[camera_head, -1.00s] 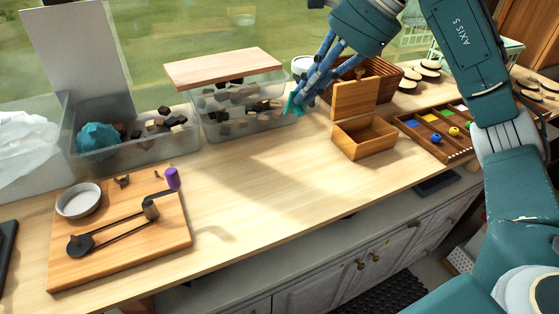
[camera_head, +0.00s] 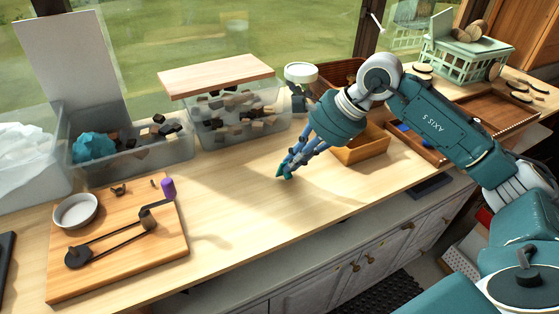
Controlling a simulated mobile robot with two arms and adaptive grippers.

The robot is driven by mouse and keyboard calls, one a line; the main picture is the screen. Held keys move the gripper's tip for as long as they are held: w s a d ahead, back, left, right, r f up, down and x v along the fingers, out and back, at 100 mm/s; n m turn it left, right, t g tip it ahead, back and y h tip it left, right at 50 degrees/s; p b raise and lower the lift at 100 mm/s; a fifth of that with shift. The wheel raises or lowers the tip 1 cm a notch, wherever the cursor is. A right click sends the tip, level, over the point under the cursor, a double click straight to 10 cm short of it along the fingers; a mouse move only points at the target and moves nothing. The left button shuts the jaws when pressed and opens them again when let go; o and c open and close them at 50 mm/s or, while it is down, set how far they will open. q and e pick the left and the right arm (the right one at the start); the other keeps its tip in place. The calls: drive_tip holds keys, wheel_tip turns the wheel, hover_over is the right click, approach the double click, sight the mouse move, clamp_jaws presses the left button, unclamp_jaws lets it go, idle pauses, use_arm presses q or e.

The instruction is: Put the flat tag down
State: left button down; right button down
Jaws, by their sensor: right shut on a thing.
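My right gripper (camera_head: 284,172) reaches down over the open middle of the wooden worktop (camera_head: 240,205). Its blue fingers are shut, with a small teal piece at the tips, which I take to be the flat tag (camera_head: 283,171). The fingers hide much of it, and its outline is hard to tell from the fingertips. It is low over the bare wood; I cannot tell whether it touches. My left gripper is not in view.
A board with a crank and purple knob (camera_head: 168,188) lies at left. A clear bin of blocks with a wooden lid (camera_head: 216,74) stands behind. My right arm partly hides the small wooden box (camera_head: 362,152). The worktop between board and box is clear.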

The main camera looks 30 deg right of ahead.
drive_tip(key=shift+f+b, duration=0.4)
drive_tip(key=shift+b, duration=0.05)
drive_tip(key=c, duration=1.9)
unclamp_jaws()
drive_tip(key=shift+r, duration=0.1)
drive_tip(key=shift+o, duration=0.2)
